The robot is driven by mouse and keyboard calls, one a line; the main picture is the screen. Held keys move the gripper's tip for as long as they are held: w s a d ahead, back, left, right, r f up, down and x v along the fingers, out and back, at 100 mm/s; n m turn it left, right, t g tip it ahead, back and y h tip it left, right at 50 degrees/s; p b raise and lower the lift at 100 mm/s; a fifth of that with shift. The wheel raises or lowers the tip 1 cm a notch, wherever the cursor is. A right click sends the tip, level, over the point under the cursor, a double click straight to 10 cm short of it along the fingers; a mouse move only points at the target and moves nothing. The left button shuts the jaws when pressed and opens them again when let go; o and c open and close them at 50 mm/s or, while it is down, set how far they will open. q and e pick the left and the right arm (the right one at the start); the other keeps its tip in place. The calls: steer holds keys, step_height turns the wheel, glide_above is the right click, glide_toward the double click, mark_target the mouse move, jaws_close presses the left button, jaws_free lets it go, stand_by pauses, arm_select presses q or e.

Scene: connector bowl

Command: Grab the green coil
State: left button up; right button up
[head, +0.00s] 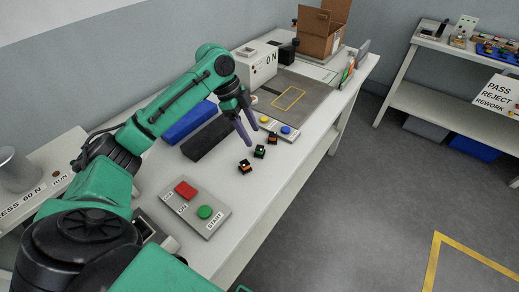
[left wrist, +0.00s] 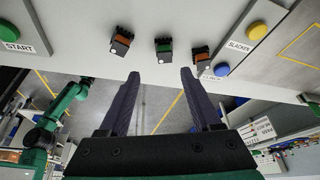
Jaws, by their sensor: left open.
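The green coil (head: 259,152) is a small black block with a green band, the middle one of three in a row on the pale bench. In the left wrist view the green coil (left wrist: 163,46) lies just beyond and between my fingertips. My left gripper (head: 252,136) is open, its two dark fingers apart and empty, pointing down near the row. In the left wrist view my left gripper (left wrist: 160,74) shows nothing between its fingers. How high the fingertips are above the bench is hard to tell. My right gripper does not show.
Orange-banded blocks lie close on both sides, one nearer (head: 245,167) and one farther (head: 273,138). A button box (head: 197,206) with red and green buttons stands nearer. A panel with yellow and blue buttons (head: 279,128) is just beyond. The bench's front edge is close.

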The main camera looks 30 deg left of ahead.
mark_target(259, 148)
arm_select(q)
steer(key=x, duration=0.2)
steer(key=p+x, duration=0.1)
steer(key=x, duration=0.3)
steer(key=shift+w+a+f, duration=0.15)
steer(key=shift+w+f, duration=0.15)
steer(key=shift+w, duration=0.1)
steer(key=shift+a, duration=0.1)
steer(key=c, duration=0.9)
jaws_close()
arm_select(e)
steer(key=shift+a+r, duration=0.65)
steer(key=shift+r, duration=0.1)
